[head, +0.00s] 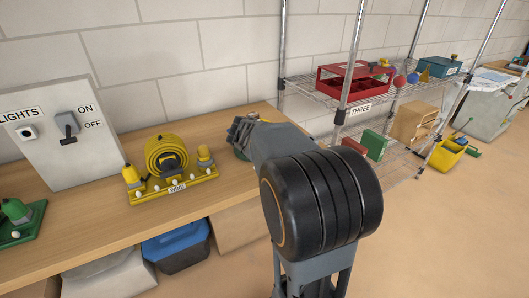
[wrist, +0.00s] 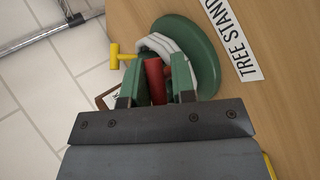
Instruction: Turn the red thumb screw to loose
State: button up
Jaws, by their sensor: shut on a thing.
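The red thumb screw (wrist: 154,80) is in the wrist view, between the two fingers of my gripper (wrist: 158,84), which is shut on it. It belongs to the tree stand (wrist: 205,55), a green round body with a white band, on the wooden bench beside the "TREE STAND" label (wrist: 233,35). A yellow thumb screw (wrist: 122,57) sticks out on the stand's left side. In the head view my gripper (head: 240,132) is at the bench's far right part, and my arm hides most of the stand. The red screw is not visible there.
The wooden bench (head: 100,225) carries a yellow set (head: 150,193) left of my arm and a green piece (head: 20,232) at far left. A switch panel (head: 70,160) stands against the wall. A wire shelf with a red crate (head: 340,95) stands to the right.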

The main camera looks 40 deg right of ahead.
jog(key=n+t+b, duration=0.3)
jog(key=n+b, duration=0.1)
jog(key=shift+n, duration=0.4)
jog(key=shift+b, duration=0.35)
jog(key=shift+n, duration=0.3)
jog(key=o, duration=0.9)
jog(key=p+v, duration=0.3)
jog(key=v, duration=1)
jog(key=shift+s+a, duration=0.15)
jog(key=shift+s, duration=0.25)
jog(key=shift+r, duration=0.1)
